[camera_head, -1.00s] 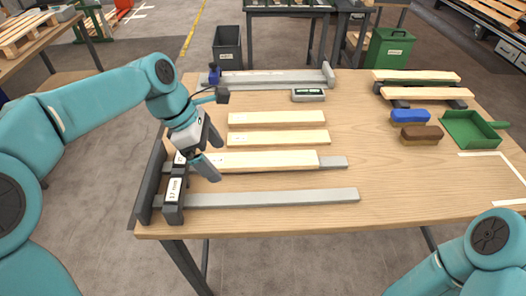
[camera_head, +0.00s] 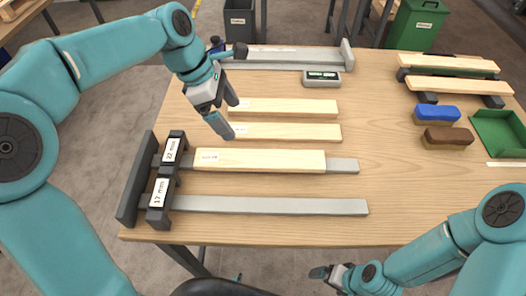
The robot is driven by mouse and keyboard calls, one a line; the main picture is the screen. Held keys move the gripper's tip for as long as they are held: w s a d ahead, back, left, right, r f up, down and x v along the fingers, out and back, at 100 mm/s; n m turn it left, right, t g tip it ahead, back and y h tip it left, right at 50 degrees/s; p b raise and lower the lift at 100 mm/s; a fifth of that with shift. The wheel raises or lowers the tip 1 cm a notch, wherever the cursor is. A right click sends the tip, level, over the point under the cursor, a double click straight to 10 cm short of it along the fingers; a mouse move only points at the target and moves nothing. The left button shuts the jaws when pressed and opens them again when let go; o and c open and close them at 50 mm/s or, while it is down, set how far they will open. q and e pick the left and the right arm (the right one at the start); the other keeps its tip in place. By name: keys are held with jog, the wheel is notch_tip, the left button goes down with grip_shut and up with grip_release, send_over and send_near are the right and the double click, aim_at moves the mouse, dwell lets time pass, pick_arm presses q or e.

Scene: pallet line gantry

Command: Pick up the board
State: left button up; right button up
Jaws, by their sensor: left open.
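Three pale wooden boards lie across the table's left half: a far board (camera_head: 290,108), a middle board (camera_head: 290,132) and a near board (camera_head: 265,160). The near board lies along a grey rail whose right end sticks out beyond it, by the 22 mm gauge (camera_head: 171,151). Which board the task means cannot be told. My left gripper (camera_head: 228,114) is open and empty, its fingers in front of the left ends of the far and middle boards. Its height above them is unclear. My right gripper (camera_head: 325,273) is low, off the table's front edge; its jaws are unclear.
A bare grey rail (camera_head: 270,205) runs from the 17 mm gauge (camera_head: 158,194). A grey device (camera_head: 322,78) lies behind the boards. Blue (camera_head: 436,112) and brown (camera_head: 448,137) brushes and a green dustpan (camera_head: 498,130) are at right. The table's centre right is clear.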

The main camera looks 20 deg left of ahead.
pick_arm(q)
send_near(260, 158)
jog(key=shift+b+x, duration=0.35)
jog(key=shift+x, duration=0.7)
jog(key=shift+s+d+f, duration=0.25)
jog(key=shift+d+f, duration=0.1)
jog(key=shift+f, duration=0.1)
jog(key=x, duration=0.5)
jog(key=shift+w+a+f, duration=0.1)
jog(key=shift+w+f, duration=0.1)
jog(key=shift+w, duration=0.05)
jog(key=c, duration=1.2)
jog(key=shift+c, duration=0.4)
jog(key=shift+w+r, duration=0.1)
jog(key=shift+r, duration=0.05)
